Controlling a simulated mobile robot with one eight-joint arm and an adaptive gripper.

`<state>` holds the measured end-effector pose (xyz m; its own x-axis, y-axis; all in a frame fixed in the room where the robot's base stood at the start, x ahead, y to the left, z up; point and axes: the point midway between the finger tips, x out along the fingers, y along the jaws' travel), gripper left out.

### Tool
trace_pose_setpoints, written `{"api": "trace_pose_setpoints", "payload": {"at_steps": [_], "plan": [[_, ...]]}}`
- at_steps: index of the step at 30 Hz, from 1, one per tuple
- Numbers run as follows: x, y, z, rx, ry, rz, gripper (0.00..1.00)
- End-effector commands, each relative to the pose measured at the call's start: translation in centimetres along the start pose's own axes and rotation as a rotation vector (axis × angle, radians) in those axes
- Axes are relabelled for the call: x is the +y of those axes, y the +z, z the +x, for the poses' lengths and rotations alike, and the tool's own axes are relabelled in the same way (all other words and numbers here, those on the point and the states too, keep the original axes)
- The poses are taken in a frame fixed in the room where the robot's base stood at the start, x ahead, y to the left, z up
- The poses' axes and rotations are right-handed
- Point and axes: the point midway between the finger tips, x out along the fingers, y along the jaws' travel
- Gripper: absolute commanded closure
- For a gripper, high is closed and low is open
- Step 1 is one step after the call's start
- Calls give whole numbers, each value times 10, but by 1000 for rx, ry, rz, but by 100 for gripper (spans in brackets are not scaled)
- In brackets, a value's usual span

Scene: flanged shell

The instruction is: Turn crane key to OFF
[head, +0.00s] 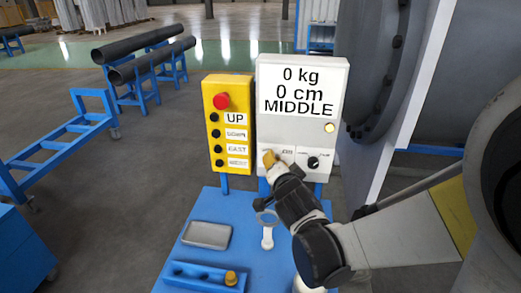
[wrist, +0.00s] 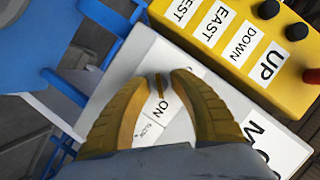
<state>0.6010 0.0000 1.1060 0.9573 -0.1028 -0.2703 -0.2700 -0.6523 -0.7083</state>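The white crane control box (head: 301,75) stands upright, its display reading 0 kg, 0 cm, MIDDLE; it also shows in the wrist view (wrist: 200,125). My gripper (head: 268,159) is at the box's lower left face and covers most of the key area in the head view. In the wrist view, my gripper's yellow fingers (wrist: 164,79) are parted around a small, thin brass-coloured key (wrist: 160,86). The key sits beside the ON label (wrist: 164,106). Gaps seem to show between key and fingertips. An OFF label cannot be made out.
A yellow button box (head: 216,91) with a red stop button (head: 221,101) stands close left of the white box. A black knob (head: 313,162) is right of my gripper. The blue table (head: 243,203) below holds a grey tray (head: 207,235) and a blue holder (head: 200,279).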

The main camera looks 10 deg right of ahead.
Motion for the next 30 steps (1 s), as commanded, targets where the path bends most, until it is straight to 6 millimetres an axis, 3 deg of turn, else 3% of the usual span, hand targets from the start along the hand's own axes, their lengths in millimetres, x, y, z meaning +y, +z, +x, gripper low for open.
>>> {"api": "trace_pose_setpoints", "payload": {"at_steps": [5,8,20,30], "plan": [[0,0,0,0,0,0,73],[0,0,0,0,0,0,100],[-1,0,0,0,9,-25,100],[-2,-1,-1,0,85,-209,100]]}}
